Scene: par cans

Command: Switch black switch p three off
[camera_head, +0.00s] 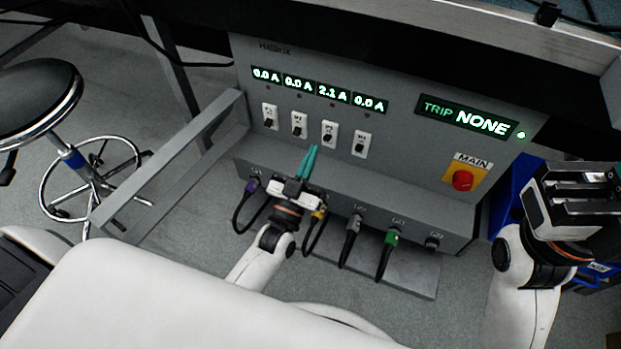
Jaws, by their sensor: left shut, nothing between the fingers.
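The black switch p three (329,134) is a small black switch on a white plate, third from the left in a row on the grey panel (400,150). The display above it (332,94) reads 2.1 A. Its exact lever position is too small to tell. My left gripper (309,163) is shut and empty, its teal fingertips together just below and left of that switch, apart from it in the picture. My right gripper (590,190) is at the right edge, away from the switches; its fingertips are not clear.
Neighbouring switches (299,125) and (361,144) sit close on both sides; their displays read 0.0 A. A red MAIN button (462,181) and a trip display reading NONE (467,117) are at right. Plugged cables (387,250) hang along the lower ledge. A stool (38,90) stands left.

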